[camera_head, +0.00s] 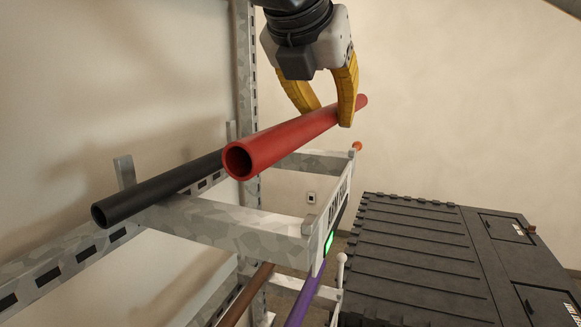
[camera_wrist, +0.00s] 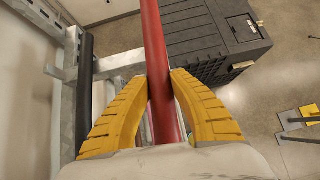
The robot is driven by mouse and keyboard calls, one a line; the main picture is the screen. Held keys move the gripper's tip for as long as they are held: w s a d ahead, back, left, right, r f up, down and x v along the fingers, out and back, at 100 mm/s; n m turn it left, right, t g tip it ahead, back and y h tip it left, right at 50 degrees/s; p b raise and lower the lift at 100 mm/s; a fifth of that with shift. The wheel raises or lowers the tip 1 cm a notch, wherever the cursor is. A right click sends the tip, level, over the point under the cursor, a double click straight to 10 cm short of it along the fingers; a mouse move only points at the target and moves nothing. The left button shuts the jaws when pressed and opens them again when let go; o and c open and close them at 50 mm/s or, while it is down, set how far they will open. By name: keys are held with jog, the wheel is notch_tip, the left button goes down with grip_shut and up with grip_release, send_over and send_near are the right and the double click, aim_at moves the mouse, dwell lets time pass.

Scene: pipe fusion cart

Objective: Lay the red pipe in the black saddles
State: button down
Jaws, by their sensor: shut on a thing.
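My gripper (camera_head: 330,115) is shut on the red pipe (camera_head: 285,140), its yellow fingers on either side of it. The pipe is held above the arms of a grey rack (camera_head: 240,222), its open end facing the head camera. In the wrist view the red pipe (camera_wrist: 153,35) runs away between the fingertips (camera_wrist: 160,80). I cannot make out the black saddles in either view.
A black pipe (camera_head: 160,188) lies on the rack arms, left of the red pipe. A brown pipe (camera_head: 245,295) and a purple pipe (camera_head: 303,298) are lower on the rack. A dark ribbed case (camera_head: 420,250) stands at right. Grey floor (camera_wrist: 265,90) shows beyond it.

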jog(key=s+d, duration=0.4)
jog(key=d, duration=0.7)
jog(key=s+d, duration=0.5)
jog(key=d, duration=0.7)
